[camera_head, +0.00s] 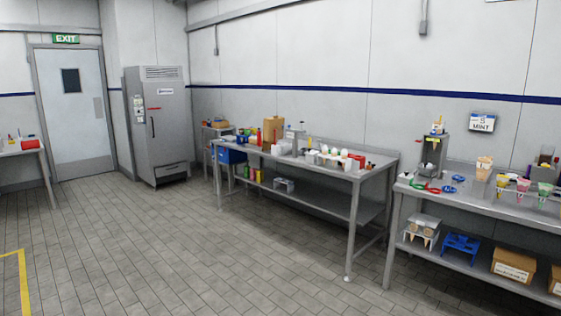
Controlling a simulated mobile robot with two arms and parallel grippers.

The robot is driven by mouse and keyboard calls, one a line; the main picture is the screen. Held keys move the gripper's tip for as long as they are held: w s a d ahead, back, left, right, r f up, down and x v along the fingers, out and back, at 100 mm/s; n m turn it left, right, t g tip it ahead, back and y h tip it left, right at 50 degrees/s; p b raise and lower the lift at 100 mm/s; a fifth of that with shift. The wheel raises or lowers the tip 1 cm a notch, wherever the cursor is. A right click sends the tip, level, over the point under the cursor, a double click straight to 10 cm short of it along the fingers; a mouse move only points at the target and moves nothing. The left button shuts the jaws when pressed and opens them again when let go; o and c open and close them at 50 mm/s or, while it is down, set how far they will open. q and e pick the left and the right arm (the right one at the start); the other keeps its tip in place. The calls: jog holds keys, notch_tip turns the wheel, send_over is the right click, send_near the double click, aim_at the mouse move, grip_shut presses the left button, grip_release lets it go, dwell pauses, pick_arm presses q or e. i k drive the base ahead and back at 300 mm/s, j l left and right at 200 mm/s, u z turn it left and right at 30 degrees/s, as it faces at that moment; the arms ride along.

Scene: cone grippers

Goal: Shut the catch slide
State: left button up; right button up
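I cannot make out a catch slide for certain in the head view; it is too small or hidden. A tall grey cabinet (160,150) stands against the far wall with its door shut. It has a dark upright handle (153,127) and a small red bar above it. A grey upright device (432,157) stands on the right steel table, with small items on top. Neither of my grippers is in view.
A middle steel table (375,160) holds cups, bottles and a cardboard box (273,130). The right steel table (490,200) holds coloured cups and rings, with boxes on its lower shelf. A white door (75,115) is at the far left. The tiled floor (170,250) is clear.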

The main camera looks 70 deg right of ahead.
aim_at(425, 169)
jog(key=z, duration=3.15)
jog(key=i+z, duration=0.1)
jog(key=i, duration=0.65)
